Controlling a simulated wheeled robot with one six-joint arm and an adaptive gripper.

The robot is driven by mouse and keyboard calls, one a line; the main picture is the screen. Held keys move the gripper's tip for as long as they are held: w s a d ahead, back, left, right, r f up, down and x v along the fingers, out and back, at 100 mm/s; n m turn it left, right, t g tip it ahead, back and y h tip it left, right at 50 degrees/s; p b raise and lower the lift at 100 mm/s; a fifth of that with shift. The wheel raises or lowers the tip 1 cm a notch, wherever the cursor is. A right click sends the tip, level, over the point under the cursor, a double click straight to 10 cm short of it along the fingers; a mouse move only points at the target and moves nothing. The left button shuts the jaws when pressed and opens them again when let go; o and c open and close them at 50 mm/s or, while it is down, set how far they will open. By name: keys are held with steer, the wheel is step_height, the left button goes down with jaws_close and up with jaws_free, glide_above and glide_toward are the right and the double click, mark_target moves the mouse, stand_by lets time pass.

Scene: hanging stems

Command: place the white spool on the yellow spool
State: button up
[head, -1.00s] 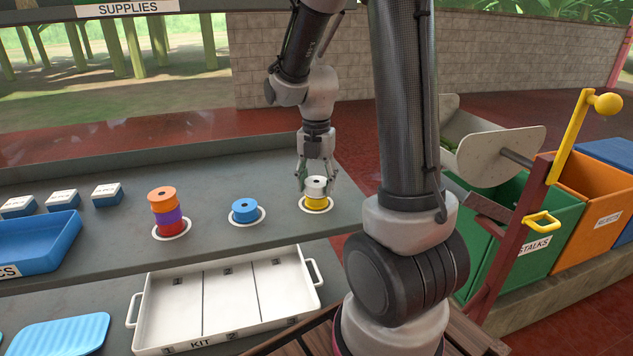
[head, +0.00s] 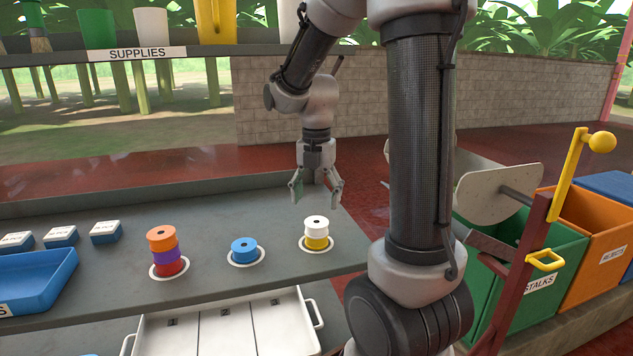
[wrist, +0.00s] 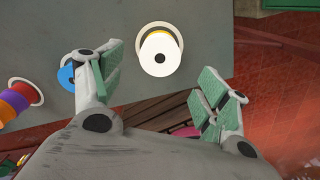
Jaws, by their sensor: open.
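The white spool (head: 316,223) sits upright on top of the yellow spool (head: 316,243), which stands inside a white ring on the grey bench at the right. In the wrist view the white spool (wrist: 160,54) is seen from above, with a thin yellow edge of the yellow spool (wrist: 158,31) showing behind it. My gripper (head: 316,202) is open and empty above the two spools, apart from them. It also shows in the wrist view (wrist: 157,85), fingers spread wide on either side.
A blue spool (head: 243,250) stands in a ring to the left. Farther left is a stack of an orange spool (head: 161,238), a purple spool (head: 164,254) and a red spool (head: 169,267). A white kit tray (head: 318,313) lies in front, lower down. Bins stand at the right.

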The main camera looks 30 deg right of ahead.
mark_target(316, 221)
steer(key=s+a+r+m+t, duration=0.1)
steer(key=s+r+m, duration=0.3)
steer(key=s+m, duration=0.4)
steer(key=s+a+r+m+t, duration=0.2)
steer(key=s+m, duration=0.6)
steer(key=m, duration=1)
step_height(316, 221, up, 2)
steer(key=shift+s+r+t, duration=0.1)
steer(key=shift+s+t, duration=0.15)
steer(key=shift+t, duration=0.45)
